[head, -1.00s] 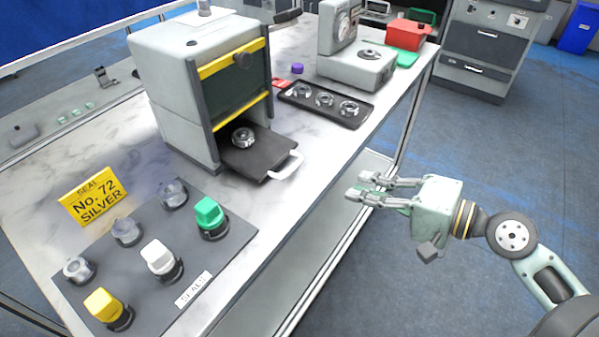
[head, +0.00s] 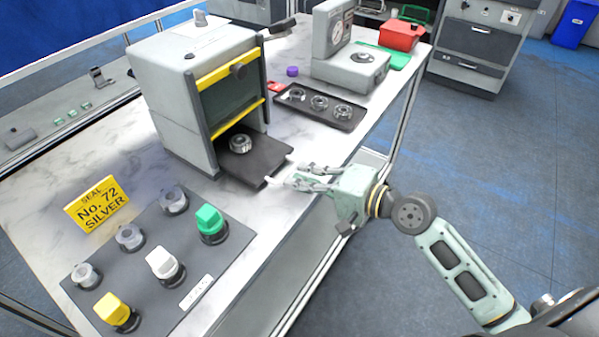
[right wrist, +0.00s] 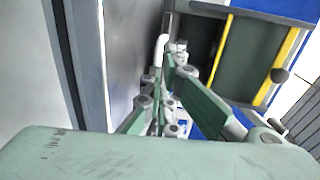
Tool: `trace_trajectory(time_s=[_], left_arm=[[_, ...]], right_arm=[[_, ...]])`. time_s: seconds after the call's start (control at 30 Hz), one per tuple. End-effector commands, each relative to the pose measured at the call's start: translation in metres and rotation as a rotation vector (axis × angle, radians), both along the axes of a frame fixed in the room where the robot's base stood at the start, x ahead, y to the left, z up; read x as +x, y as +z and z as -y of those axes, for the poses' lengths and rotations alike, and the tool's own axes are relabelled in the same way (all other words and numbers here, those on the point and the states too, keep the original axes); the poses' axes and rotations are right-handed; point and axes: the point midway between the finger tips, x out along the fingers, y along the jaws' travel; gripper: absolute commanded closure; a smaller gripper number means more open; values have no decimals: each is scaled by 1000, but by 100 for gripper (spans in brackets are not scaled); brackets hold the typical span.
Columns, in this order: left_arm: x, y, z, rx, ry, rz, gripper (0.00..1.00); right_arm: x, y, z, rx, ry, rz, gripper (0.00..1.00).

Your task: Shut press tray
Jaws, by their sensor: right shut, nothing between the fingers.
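The press (head: 190,95) is a grey box with a yellow-framed dark front window. Its dark tray (head: 262,163) sticks out of the lower opening, with a round metal part (head: 240,143) on it. My right gripper (head: 290,182) is shut and empty at the outer end of the tray, by its white handle (head: 273,181), which the fingers mostly hide. In the right wrist view the handle (right wrist: 161,48) shows just beyond the fingertips (right wrist: 176,50); I cannot tell whether they touch. My left gripper is not clearly seen.
A panel with several coloured seals (head: 165,265) and a yellow sign (head: 97,204) lie in front of the press. A black tray of metal parts (head: 335,122) and a gauge stand (head: 345,72) stand at the back right. The floor right of the table is clear.

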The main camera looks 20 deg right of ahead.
Motion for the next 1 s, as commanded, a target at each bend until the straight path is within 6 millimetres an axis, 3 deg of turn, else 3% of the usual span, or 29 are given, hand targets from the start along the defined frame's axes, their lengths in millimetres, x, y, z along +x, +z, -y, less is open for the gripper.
trace_trajectory(time_s=[0.57, 0.8, 1.0], left_arm=[[2, 5, 0, 0, 0, 3, 100], [2, 25, 0, 0, 0, 3, 100], [2, 29, 0, 1, 0, 2, 100]], right_arm=[[12, -1, -9, 1, 0, 0, 100], [53, 3, -40, 4, -2, 2, 100], [81, 0, -62, 2, -1, 2, 100]])
